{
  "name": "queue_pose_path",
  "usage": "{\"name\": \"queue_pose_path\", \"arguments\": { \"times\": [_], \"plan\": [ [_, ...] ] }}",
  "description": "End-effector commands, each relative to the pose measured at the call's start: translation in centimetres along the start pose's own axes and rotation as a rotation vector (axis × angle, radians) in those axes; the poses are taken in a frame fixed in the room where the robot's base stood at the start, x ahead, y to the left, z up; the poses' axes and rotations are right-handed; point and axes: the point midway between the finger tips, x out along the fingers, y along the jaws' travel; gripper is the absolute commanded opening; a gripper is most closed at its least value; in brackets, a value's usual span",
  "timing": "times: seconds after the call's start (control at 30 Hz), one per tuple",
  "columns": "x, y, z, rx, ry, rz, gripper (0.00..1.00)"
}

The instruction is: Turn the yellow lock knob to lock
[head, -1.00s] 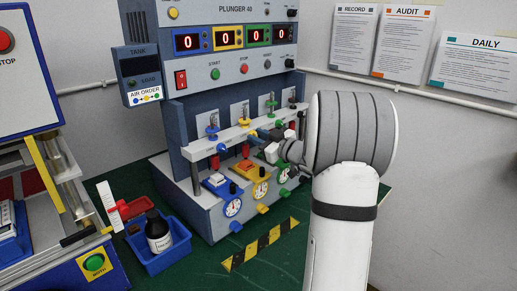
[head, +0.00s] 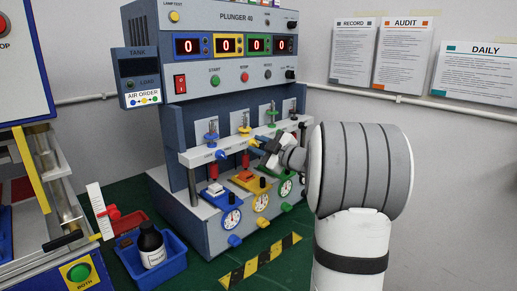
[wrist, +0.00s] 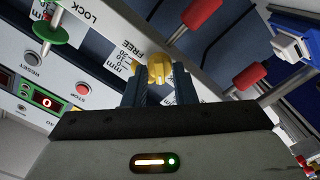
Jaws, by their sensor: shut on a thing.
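The yellow lock knob (wrist: 159,69) is between my two dark fingertips in the wrist view. In the head view the yellow knob (head: 254,143) shows at the front edge of the white rail, below the yellow plunger collar (head: 244,130). My gripper (wrist: 158,84) is shut on the knob; in the head view it (head: 262,147) reaches the knob from the right. A "FREE" label shows just beside the knob and a "LOCK" label farther off at upper left in the wrist view. The fingers hide part of the knob, and its exact angle is hard to tell.
Blue knob (head: 221,154) and green collar (head: 272,114) sit along the same white rail (head: 200,157). Red plunger caps (wrist: 250,76) stand close below the rail. A blue tray (head: 175,268) with a dark bottle (head: 151,243) stands at lower left.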

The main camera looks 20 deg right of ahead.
Motion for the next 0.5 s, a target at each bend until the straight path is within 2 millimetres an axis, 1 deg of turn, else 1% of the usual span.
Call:
{"name": "queue_pose_path", "arguments": {
  "times": [0.33, 0.37, 0.5],
  "plan": [
    [0.02, -0.12, -0.01, -0.002, 0.000, -0.003, 0.02],
    [0.02, -0.12, -0.01, -0.002, 0.000, -0.003, 0.27],
    [0.03, -0.09, -0.01, -0.001, 0.000, -0.002, 0.38]
  ]
}}
